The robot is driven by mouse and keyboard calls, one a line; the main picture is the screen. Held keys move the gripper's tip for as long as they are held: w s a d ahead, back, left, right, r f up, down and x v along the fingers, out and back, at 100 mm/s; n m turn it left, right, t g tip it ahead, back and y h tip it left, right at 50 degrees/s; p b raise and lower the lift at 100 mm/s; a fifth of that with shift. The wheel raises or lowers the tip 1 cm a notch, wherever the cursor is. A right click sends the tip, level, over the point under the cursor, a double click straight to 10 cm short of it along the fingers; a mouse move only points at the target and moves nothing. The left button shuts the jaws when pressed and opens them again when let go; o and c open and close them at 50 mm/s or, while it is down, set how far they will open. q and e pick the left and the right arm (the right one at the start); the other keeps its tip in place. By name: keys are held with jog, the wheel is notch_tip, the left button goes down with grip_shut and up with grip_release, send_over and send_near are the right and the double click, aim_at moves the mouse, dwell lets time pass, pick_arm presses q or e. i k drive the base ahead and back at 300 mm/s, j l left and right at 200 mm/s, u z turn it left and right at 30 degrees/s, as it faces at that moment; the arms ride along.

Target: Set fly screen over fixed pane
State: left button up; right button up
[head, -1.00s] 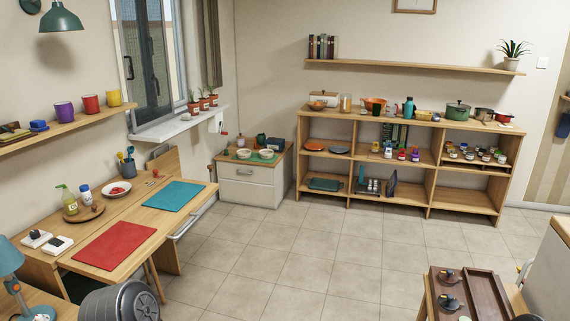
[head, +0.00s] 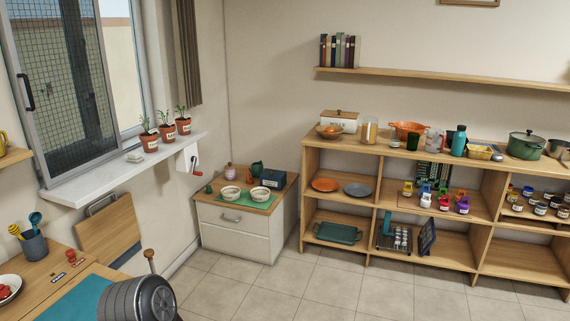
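The window (head: 141,60) is in the upper left of the head view. A fly screen of dark mesh (head: 45,70) in a grey frame stands in its left part, with a dark upright handle (head: 27,92) on its left side. A narrower clear pane (head: 119,60) shows to the right of the mesh, with a pale wall and sky behind it. The top of the window is cut off. Which pane is the fixed one cannot be told. Neither of my grippers is in view.
The white sill (head: 125,172) carries several potted seedlings (head: 167,131) at its right end. A white box with a red-knobbed crank (head: 190,158) is below them. A worktop (head: 50,277) lies lower left, a low cabinet (head: 236,231) in the corner. Tiled floor (head: 320,288) is clear before the shelves.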

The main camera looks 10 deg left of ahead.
aim_at(20, 83)
jog(key=i, duration=2.9)
jog(key=u, duration=3.95)
